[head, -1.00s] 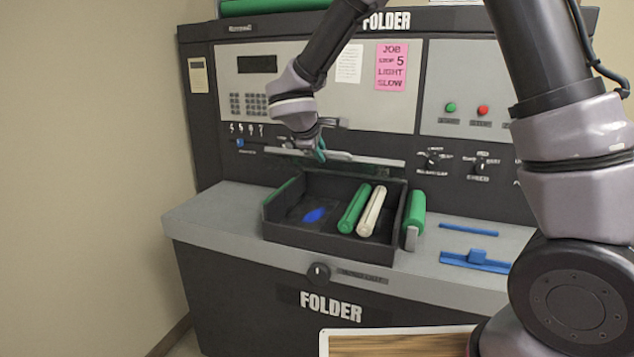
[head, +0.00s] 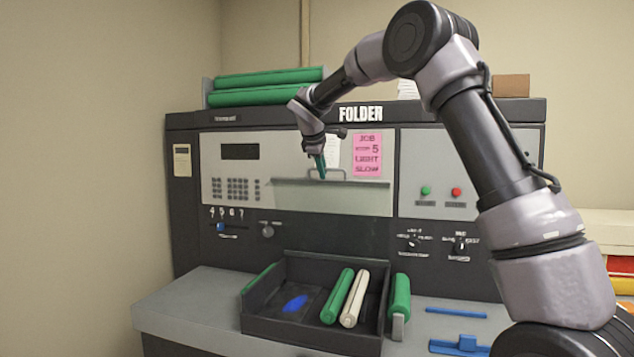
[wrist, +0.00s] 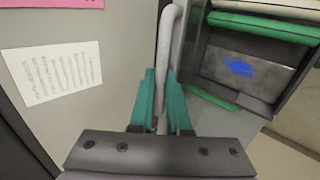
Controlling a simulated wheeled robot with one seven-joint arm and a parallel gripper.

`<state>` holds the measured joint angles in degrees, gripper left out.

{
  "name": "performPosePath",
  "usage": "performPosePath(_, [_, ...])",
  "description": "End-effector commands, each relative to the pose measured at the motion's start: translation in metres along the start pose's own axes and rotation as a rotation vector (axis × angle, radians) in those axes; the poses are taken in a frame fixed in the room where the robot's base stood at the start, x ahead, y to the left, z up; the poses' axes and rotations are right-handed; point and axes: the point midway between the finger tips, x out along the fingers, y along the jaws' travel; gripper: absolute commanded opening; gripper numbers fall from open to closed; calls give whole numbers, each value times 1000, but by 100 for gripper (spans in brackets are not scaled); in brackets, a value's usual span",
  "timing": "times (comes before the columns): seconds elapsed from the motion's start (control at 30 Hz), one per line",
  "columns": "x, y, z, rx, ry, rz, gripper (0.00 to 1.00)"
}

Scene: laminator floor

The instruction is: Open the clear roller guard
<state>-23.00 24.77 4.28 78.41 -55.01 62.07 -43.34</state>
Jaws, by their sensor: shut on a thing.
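The clear roller guard (head: 350,197) stands raised above the open roller bay (head: 262,312), a faint see-through panel in front of the folder's upper face. Its grey bar handle (head: 342,172) is at the top edge. My gripper (head: 320,172) is shut on this handle. In the wrist view the teal fingers (wrist: 162,100) close on both sides of the grey bar (wrist: 170,45). The bay holds a green roller (head: 337,297), a cream roller (head: 354,299) and a blue patch (head: 295,303); the wrist view shows the bay (wrist: 245,75) at upper right.
A pink job card (head: 367,154) and a white sheet are on the panel behind. Green rolls (head: 268,77) lie on top of the machine. A green roller (head: 400,296) stands right of the bay, with blue parts (head: 459,345) on the grey ledge farther right.

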Motion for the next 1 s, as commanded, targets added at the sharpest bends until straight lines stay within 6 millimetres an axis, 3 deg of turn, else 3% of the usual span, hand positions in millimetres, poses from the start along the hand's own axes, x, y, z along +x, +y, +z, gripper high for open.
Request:
performPosePath(0.23, [11, 19, 1, -2, -4, 0, 0])
performPosePath(0.67, [13, 21, 1, -3, -6, -3, 0])
performPosePath(0.7, [14, 21, 1, -3, -6, -4, 18])
performPosePath(0.77, [14, 21, 1, -3, -6, -4, 41])
performPosePath(1.0, [15, 19, 2, -3, -8, -8, 44])
